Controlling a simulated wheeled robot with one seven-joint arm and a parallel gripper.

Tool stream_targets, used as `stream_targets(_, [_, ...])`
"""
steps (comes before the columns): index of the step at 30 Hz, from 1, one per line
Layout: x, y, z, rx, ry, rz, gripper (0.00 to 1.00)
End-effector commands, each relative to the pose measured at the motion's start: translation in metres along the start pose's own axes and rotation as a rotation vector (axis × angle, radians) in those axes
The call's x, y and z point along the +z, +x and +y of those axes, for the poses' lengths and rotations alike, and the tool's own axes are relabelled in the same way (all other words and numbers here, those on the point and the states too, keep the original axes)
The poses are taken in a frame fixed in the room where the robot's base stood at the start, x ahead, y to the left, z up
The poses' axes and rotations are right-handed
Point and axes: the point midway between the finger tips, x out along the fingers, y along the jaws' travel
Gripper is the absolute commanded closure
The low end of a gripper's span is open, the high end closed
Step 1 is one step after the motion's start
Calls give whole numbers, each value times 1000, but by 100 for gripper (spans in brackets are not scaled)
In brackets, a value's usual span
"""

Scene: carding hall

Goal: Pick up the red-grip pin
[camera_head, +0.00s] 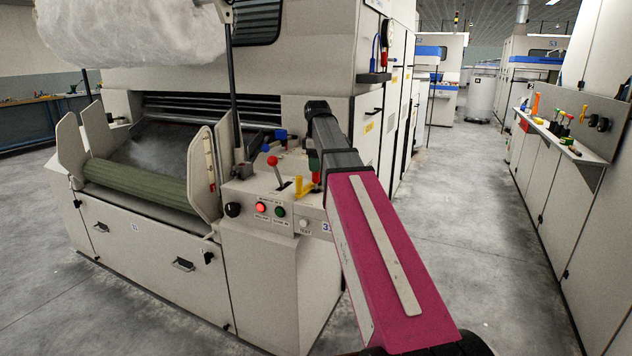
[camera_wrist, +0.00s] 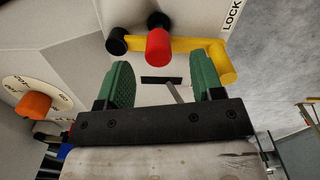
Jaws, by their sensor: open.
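The red-grip pin (camera_wrist: 158,46) shows in the wrist view as a short red cylinder, end toward the camera, in front of a yellow bar (camera_wrist: 200,48) beside the word LOCK. In the head view its red grip (camera_head: 316,178) shows just below my gripper, close to the yellow handle (camera_head: 304,188). My gripper (camera_wrist: 163,72) is open and empty, with two green ribbed fingers apart. The pin appears beyond the fingertips, roughly in line with the gap and apart from both fingers. The pin's lower part is hidden.
A red-ball lever (camera_head: 272,160) stands left of the pin on the machine's panel. Black round knobs (camera_wrist: 117,41) adjoin the yellow bar; an orange knob (camera_wrist: 35,105) sits left. Lit buttons (camera_head: 261,208) are at the panel's front. The aisle floor (camera_head: 460,215) is clear.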

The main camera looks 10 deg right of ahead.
Motion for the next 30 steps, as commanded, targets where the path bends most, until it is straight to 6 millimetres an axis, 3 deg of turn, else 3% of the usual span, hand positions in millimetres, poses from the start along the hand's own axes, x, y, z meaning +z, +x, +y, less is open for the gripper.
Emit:
stream_targets(7, [-1, 16, 1, -1, 0, -1, 39])
stream_targets(16, [-2, 52, 2, 0, 0, 0, 39])
stream_targets(24, [-2, 56, 3, 1, 0, 0, 39])
stream_targets(29, [-2, 55, 3, 0, 0, 0, 91])
stream_targets(30, [-2, 55, 3, 0, 0, 0, 93])
